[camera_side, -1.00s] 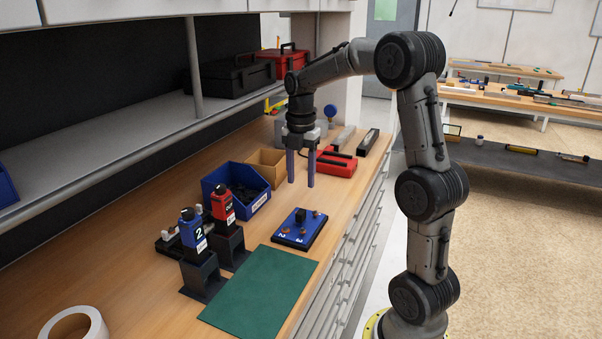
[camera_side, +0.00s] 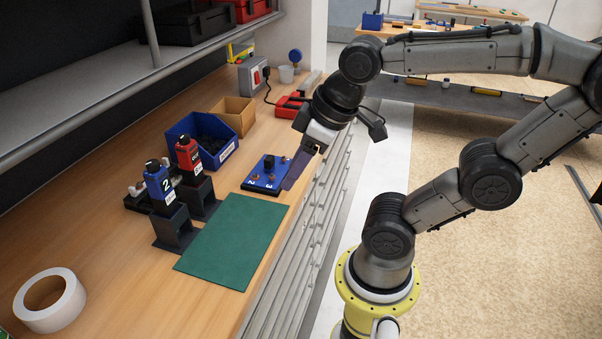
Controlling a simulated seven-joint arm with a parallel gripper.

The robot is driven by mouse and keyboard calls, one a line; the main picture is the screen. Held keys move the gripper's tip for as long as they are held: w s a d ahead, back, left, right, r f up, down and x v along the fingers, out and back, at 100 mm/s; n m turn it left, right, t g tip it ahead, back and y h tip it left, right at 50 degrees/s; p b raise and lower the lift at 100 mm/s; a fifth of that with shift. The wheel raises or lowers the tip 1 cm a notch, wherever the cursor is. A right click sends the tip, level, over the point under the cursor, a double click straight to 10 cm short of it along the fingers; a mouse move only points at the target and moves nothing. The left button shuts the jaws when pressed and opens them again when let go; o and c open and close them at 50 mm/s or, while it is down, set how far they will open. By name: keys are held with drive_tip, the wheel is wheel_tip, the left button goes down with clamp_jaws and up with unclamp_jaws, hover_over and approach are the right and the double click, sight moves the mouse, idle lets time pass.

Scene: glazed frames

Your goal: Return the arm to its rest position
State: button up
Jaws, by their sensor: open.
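My gripper (camera_side: 298,172) hangs at the front edge of the workbench, tilted down to the left, with nothing seen between its fingers. Its fingers overlap the right side of a blue plate (camera_side: 256,185) in the picture; I cannot tell whether they touch it. The blue plate carries a black block and several small brown pieces. My arm is folded out to the right, over the floor. One finger partly hides the other.
A blue bottle (camera_side: 158,186) and a red bottle (camera_side: 188,157) stand on black holders. A green mat (camera_side: 230,240) lies in front. A blue bin (camera_side: 210,152), a cardboard box (camera_side: 236,108) and a red case (camera_side: 288,107) stand behind. A white tape roll (camera_side: 68,310) lies front left.

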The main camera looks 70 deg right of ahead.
drive_tip(key=shift+s+a+f+m, duration=0.35)
drive_tip(key=shift+s+f+m, duration=0.05)
drive_tip(key=shift+s+m, duration=0.3)
idle(0.9)
